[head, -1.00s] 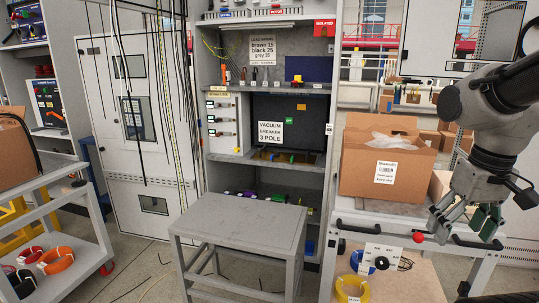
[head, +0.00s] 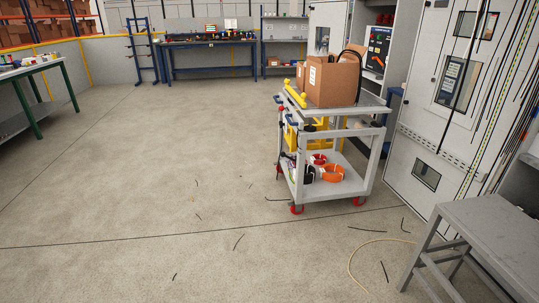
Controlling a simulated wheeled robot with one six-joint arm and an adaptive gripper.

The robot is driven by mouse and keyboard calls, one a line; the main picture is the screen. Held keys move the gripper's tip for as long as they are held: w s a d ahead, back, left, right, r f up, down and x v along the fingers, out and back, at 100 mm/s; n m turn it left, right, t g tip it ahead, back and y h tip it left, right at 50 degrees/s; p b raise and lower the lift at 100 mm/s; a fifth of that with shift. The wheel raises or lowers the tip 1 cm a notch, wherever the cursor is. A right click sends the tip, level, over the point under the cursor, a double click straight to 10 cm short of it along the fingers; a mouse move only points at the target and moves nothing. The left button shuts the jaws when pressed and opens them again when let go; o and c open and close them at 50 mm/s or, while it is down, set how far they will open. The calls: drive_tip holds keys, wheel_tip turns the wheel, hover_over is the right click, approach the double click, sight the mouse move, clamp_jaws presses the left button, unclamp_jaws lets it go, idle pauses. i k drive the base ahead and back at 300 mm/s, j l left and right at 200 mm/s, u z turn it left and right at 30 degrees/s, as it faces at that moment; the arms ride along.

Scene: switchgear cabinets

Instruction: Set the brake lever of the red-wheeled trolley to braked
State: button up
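The red-wheeled trolley (head: 352,110) stands right of the middle in the head view, a grey two-shelf cart. Its red wheels (head: 297,209) show at the floor. A small red knob-like part (head: 281,108) shows at its left end, near dark handle parts. It may belong to the brake lever, but it is too small to tell its setting. My gripper is not in view now.
Cardboard boxes (head: 333,82) stand on the trolley top, with orange and red cable coils (head: 332,173) below. A grey stool (head: 490,235) stands front right, cabinets (head: 437,100) behind. The floor (head: 150,170) left of the trolley is open, with scattered wire scraps.

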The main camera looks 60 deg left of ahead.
sight(282, 154)
drive_tip(key=u, duration=2)
drive_tip(key=i+j, duration=0.15)
drive_tip(key=i, duration=0.4)
drive_tip(key=i+j+z, duration=0.1)
drive_tip(key=i, duration=0.4)
drive_tip(key=i+j+z, duration=0.1)
drive_tip(key=i, duration=0.45)
drive_tip(key=i+j, duration=0.3)
drive_tip(key=i, duration=0.25)
drive_tip(key=i+j+z, duration=0.1)
drive_tip(key=i, duration=0.4)
drive_tip(key=j, duration=0.1)
